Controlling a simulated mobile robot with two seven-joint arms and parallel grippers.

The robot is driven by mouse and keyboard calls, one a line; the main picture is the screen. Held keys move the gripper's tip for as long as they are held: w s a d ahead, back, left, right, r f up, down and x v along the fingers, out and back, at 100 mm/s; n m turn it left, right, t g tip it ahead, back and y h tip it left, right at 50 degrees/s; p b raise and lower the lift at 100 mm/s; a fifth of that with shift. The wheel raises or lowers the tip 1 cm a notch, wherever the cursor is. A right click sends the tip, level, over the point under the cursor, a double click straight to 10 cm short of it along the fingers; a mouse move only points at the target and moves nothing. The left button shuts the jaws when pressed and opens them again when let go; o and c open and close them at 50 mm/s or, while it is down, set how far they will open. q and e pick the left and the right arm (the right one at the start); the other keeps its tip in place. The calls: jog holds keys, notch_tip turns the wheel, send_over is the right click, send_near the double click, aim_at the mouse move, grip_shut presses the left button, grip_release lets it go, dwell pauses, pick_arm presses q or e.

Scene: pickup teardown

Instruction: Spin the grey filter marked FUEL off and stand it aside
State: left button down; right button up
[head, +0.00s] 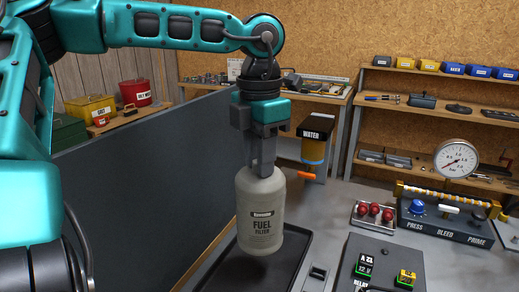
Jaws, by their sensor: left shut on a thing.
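The grey filter marked FUEL (259,222) hangs upright with its label facing me, near the middle of the head view. My left gripper (262,168) points straight down and is shut on the top of the filter. The filter is in front of a black tray (283,279) with a raised rim on the bench. I cannot tell how far its base is above the tray. My right gripper is out of view.
A black-topped unit marked WATER (315,128) with an orange lever (306,175) stands just right of my left gripper. A dark panel (140,175) stands at left. A pressure gauge (456,159), red knobs (375,211) and a relay box (382,262) are at right.

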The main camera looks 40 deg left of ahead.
aim_at(260, 188)
pick_arm(q)
jog(key=shift+f, duration=2.2)
jog(key=shift+f+b, duration=0.45)
jog(key=shift+f, duration=0.7)
jog(key=shift+f+b, duration=0.45)
jog(key=shift+b, duration=0.1)
jog(key=c, duration=0.8)
grip_release()
jog(key=shift+f, duration=0.1)
notch_tip(260, 188, up, 13)
jog(key=shift+r, duration=0.1)
